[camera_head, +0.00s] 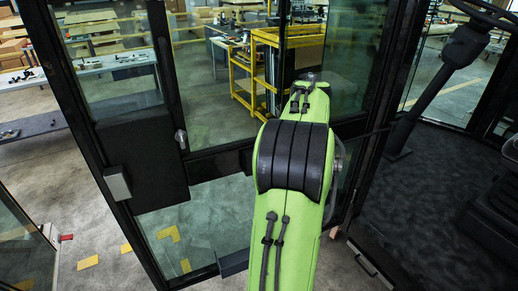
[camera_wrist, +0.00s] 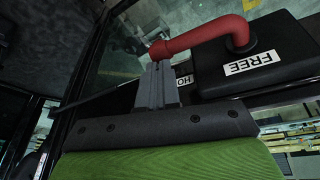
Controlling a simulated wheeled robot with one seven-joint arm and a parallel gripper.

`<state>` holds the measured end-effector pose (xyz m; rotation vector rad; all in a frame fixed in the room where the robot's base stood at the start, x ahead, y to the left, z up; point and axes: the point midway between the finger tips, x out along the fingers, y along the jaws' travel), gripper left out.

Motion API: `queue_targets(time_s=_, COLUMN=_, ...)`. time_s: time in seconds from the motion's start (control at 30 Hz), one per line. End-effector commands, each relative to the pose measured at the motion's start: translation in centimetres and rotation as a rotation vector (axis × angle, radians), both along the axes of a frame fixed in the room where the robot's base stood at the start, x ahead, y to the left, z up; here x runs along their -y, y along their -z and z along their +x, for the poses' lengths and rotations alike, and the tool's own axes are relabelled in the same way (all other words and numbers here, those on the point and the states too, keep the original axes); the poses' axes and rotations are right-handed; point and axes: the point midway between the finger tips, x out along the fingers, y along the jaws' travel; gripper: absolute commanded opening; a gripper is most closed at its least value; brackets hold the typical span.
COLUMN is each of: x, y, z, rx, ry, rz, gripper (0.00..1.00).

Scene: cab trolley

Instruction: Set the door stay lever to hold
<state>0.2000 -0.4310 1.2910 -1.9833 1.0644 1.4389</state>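The red door stay lever (camera_wrist: 205,36) shows in the wrist view. It runs from its pivot on a black housing (camera_wrist: 275,50) leftward to a bent end. A white FREE label (camera_wrist: 252,63) is on the housing, below the pivot in the picture. A second label (camera_wrist: 185,80), with only "HO" readable, lies below the lever's outer part, beside my fingers. My gripper (camera_wrist: 160,66) has its grey fingers close together, with the tips at the lever's bent end. They look touching, but a grip around it does not show. In the head view my arm hides lever and fingers.
The glazed cab door and its dark frame (camera_head: 172,70) stand around my arm. A door handle box (camera_head: 117,182) is at left. A steering column (camera_head: 440,75) and dark cab floor (camera_head: 430,200) lie at right. A yellow frame (camera_head: 262,70) stands beyond the glass.

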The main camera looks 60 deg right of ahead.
Motion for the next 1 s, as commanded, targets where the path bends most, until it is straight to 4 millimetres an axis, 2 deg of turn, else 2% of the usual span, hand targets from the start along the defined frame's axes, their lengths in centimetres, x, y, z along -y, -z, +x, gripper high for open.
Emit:
queue_targets(time_s=0.03, x=-0.1, y=1.1, z=-0.3, rx=-0.012, ry=0.004, rz=0.023, gripper=0.0)
queue_targets(time_s=0.13, x=-0.1, y=1.6, z=-0.4, rx=-0.015, ry=0.004, rz=0.028, gripper=0.0)
queue_targets(time_s=0.77, x=0.0, y=1.9, z=-0.7, rx=-0.018, ry=0.009, rz=0.032, gripper=0.0)
queue_targets(time_s=0.87, x=-0.1, y=1.2, z=-0.5, rx=-0.017, ry=0.009, rz=0.028, gripper=0.0)
queue_targets(time_s=1.0, x=-0.4, y=-1.9, z=0.4, rx=-0.01, ry=0.004, rz=0.01, gripper=0.0)
